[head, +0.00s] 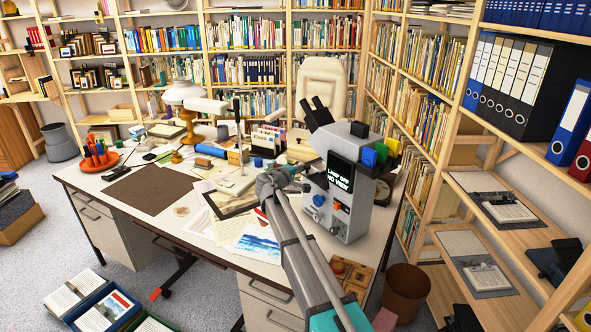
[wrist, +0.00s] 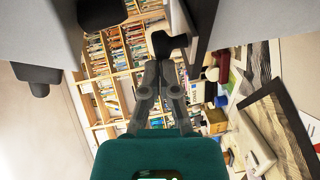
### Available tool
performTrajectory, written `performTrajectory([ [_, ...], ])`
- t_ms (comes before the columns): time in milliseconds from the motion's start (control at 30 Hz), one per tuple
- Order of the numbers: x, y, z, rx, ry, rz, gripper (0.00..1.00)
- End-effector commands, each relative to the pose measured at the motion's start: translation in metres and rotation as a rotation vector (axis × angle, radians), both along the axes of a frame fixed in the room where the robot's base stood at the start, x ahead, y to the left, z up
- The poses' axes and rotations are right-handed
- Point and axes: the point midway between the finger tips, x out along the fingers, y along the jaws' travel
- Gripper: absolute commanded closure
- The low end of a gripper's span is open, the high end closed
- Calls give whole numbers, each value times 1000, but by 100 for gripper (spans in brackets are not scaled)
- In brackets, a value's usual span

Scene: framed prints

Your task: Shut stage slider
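A tall grey instrument (head: 345,185) with black eyepieces, a lit text panel and colored blocks at its top right stands upright on the desk. I cannot pick out a stage slider for certain on it. My gripper (head: 296,180) is just left of the instrument's body, at about panel height. In the wrist view my gripper (wrist: 161,66) has its two fingers drawn together, with nothing visible held. A black knob-like part (wrist: 168,43) shows just beyond the fingertips beside grey housing; whether they touch is unclear. My arm hides part of the desk and the instrument's lower left.
Shelves (head: 450,150) stand close on the right. A brown bin (head: 405,290) is on the floor.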

Motion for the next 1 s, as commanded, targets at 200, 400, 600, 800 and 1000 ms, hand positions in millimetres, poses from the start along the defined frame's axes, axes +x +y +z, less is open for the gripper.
performTrajectory([
  [200, 0, -2, 0, -2, 0, -9, 100],
  [400, -1, 5, 2, -2, 0, -7, 100],
  [600, -3, 24, 6, -2, -1, -3, 100],
  [800, -21, 47, 10, -3, -1, 0, 100],
  [1000, -51, 65, 14, -3, -1, 0, 100],
])
